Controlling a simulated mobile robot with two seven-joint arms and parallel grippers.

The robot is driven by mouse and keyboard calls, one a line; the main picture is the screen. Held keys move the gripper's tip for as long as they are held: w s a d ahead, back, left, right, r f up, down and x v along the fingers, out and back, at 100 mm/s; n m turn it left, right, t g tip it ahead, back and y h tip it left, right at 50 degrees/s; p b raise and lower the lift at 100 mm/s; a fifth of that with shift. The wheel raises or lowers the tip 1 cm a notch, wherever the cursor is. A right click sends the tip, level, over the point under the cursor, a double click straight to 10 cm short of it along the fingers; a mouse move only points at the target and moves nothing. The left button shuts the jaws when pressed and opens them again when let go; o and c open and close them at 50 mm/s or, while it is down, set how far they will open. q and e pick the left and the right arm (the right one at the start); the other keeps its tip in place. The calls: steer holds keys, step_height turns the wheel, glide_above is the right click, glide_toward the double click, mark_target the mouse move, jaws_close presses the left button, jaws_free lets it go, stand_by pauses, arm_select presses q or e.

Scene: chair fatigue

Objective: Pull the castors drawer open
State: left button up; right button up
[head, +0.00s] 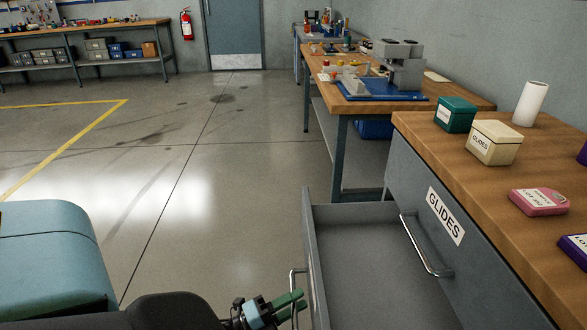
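A grey drawer (375,268) stands pulled out, empty, below the front marked GLIDES (446,216). Its own label is out of sight, so I cannot read whether it is the castors drawer. Its handle (293,276) is a metal bar on the outer face. My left gripper (300,304) is at this handle, its green fingers overlapping the bar with a narrow gap between them. I cannot tell whether they are clamped on it. The GLIDES drawer is shut, with its own bar handle (425,250). My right gripper is not in view.
Another bench (455,99) stands behind. The floor (215,180) left of the drawer is clear.

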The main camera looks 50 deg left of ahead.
arm_select(q)
steer(key=v, duration=0.7)
steer(key=shift+s, duration=0.4)
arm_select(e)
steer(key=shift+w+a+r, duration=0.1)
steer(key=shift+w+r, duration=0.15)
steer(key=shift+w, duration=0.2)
arm_select(q)
steer(key=shift+a, duration=0.1)
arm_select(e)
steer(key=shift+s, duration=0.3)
